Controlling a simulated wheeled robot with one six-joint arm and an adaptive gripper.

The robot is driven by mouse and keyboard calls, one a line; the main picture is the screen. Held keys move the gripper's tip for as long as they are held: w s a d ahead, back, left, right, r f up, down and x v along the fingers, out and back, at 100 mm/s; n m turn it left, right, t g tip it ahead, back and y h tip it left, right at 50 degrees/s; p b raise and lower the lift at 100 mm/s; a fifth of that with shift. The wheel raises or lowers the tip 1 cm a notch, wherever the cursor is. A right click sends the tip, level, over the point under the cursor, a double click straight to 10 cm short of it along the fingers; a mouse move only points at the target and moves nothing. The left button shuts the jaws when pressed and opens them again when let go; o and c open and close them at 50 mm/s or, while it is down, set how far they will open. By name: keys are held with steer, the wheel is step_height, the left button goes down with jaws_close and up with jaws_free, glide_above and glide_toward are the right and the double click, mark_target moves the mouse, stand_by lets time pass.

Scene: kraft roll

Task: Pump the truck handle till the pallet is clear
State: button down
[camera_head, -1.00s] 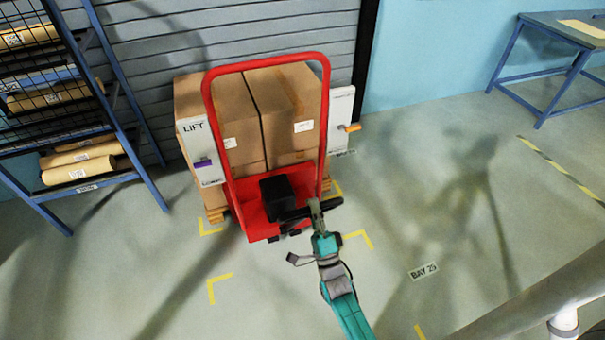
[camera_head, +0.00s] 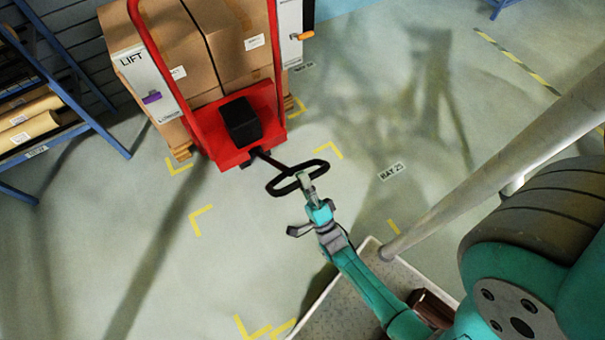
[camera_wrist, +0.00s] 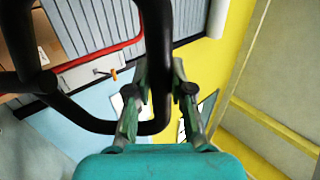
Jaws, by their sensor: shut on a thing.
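The red pallet truck (camera_head: 222,146) stands in front of a wooden pallet (camera_head: 180,155) loaded with brown cardboard boxes (camera_head: 165,60). Its black loop handle (camera_head: 272,185) is tilted down toward me on a short dark shaft. My gripper (camera_head: 306,181) is shut on the near right part of the loop. In the wrist view the black handle bar (camera_wrist: 160,70) runs between the two fingers (camera_wrist: 159,95). A white panel marked LIFT (camera_head: 150,85) with a purple tab is at the truck's left side. The gap under the pallet is too small to judge.
A blue rack with paper rolls (camera_head: 30,130) stands at the left. A white panel with an orange handle (camera_head: 303,36) is right of the boxes. Yellow corner marks (camera_head: 200,220) and a BAY 25 label (camera_head: 391,171) lie on the floor. Open floor extends right.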

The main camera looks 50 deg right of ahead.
steer(key=shift+f, duration=0.1)
steer(key=c, duration=1)
jaws_free()
steer(key=v, duration=1.1)
steer(key=shift+s+a+f, duration=0.1)
steer(key=shift+s+f, duration=0.1)
steer(key=shift+s, duration=0.15)
